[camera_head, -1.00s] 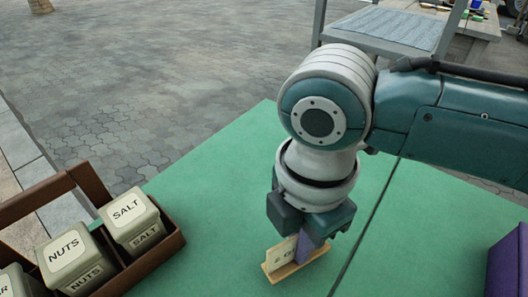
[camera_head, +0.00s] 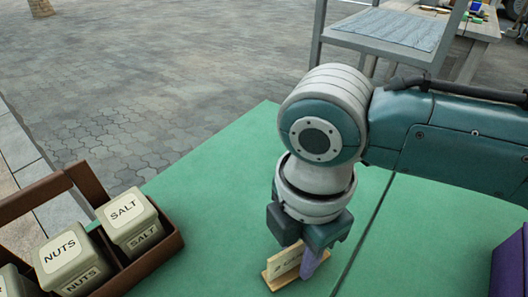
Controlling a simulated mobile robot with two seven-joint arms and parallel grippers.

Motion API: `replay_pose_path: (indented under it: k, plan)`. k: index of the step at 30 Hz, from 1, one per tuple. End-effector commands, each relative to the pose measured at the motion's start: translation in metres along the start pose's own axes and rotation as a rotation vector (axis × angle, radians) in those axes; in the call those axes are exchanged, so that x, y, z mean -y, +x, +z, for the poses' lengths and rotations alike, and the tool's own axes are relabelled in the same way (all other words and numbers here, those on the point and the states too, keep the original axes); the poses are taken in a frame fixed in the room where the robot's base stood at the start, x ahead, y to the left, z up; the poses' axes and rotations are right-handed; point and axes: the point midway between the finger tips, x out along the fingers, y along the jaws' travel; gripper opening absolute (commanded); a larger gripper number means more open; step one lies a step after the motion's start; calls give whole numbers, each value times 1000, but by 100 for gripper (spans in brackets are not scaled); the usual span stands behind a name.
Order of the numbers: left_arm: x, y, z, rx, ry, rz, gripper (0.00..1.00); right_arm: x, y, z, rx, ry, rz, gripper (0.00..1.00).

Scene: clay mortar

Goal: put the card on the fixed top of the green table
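The card (camera_head: 284,262) is small and cream, with dark lettering, and stands upright in a thin wooden base. It is over the part of the green table (camera_head: 215,200) left of the seam. I cannot tell whether its base touches the surface. My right gripper (camera_head: 302,262) points down at the card. One purple finger covers the card's right end; the other finger is hidden. I cannot see whether the fingers press on the card. The seam runs just right of the gripper. My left gripper is out of view.
A brown wooden caddy (camera_head: 165,250) at the left holds several tins, including a salt tin (camera_head: 128,222) and a nuts tin (camera_head: 66,258). A purple box (camera_head: 511,265) is at the right edge. Green surface is clear between caddy and card. Paving and a grey bench (camera_head: 390,28) lie beyond.

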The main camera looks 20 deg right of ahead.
Motion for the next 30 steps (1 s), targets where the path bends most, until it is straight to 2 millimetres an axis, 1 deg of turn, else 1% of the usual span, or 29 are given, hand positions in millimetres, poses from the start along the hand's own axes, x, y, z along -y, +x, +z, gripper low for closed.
replay_pose_path:
  k: [2,5,8,12,15,19,21,24,28,30]
  plan:
    - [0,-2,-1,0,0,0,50,0,-3,0,1,0,0,35]
    - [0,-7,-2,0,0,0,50,-1,-14,0,0,0,2,35]
    - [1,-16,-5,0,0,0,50,-1,-35,0,-1,-1,4,35]
    - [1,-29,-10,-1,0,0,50,-1,-68,0,0,0,4,35]
    - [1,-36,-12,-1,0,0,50,-1,-90,0,-1,-1,3,35]
    - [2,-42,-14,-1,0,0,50,-1,-110,0,-2,0,2,35]
    - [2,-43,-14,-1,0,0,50,-1,-117,0,-1,0,1,35]
    - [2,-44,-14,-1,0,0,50,0,-122,0,0,1,0,35]
    - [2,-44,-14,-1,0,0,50,1,-123,-2,-7,8,1,35]
    - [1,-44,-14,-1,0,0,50,5,-120,-10,-34,37,11,35]
